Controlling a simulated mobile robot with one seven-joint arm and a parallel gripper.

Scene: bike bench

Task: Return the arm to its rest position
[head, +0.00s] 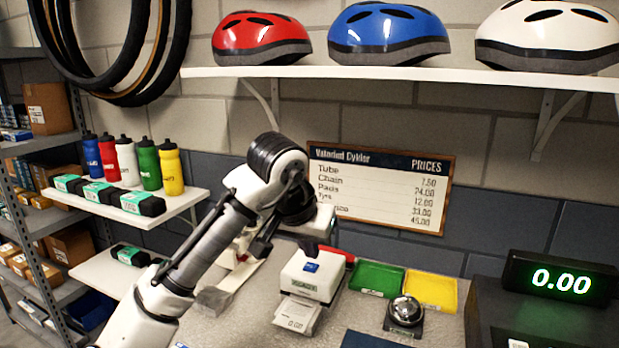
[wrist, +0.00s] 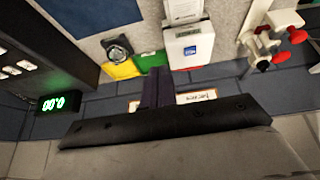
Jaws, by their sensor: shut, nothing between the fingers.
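My arm rises from the lower left of the head view, bends at a high elbow and reaches over the back of the bench. My gripper (head: 309,246) is partly hidden there by my own wrist, just above the white machine. In the wrist view the dark fingers of my gripper (wrist: 158,88) are together with nothing between them. They point toward the bench, clear of the things on it.
A white machine (head: 312,276) with a paper slip, a green tray (head: 376,278), a yellow tray (head: 431,290) and a bell (head: 405,312) stand on the bench. A price board (head: 380,187) hangs behind. A shelf with helmets (head: 388,38) is above. Bottles (head: 127,160) stand left. A lit display (head: 560,280) is right.

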